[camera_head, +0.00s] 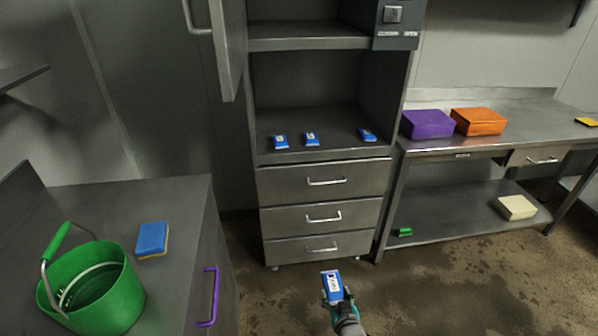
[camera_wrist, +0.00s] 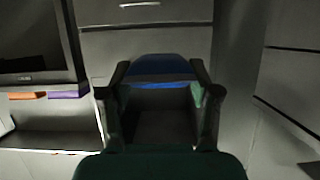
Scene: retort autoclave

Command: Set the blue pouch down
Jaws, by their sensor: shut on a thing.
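The blue pouch (camera_head: 331,283) with a white label is held by my gripper (camera_head: 338,300), low in the picture in front of the drawers and over the floor. In the wrist view the pouch (camera_wrist: 160,68) is a dark blue shape between the two fingers of my gripper (camera_wrist: 158,86). My gripper is shut on it. Three similar blue pouches (camera_head: 280,142) (camera_head: 311,139) (camera_head: 367,135) lie apart on the open shelf (camera_head: 330,154) of the steel cabinet. The held pouch touches no surface that I can see.
The cabinet's door (camera_head: 222,50) stands open at left. Three closed drawers (camera_head: 290,184) are under the shelf. A green bucket (camera_head: 118,290) and blue sponge (camera_head: 152,239) stand on the left counter. Purple (camera_head: 428,124) and orange (camera_head: 478,121) boxes sit on the right bench. The shelf has bare room between pouches.

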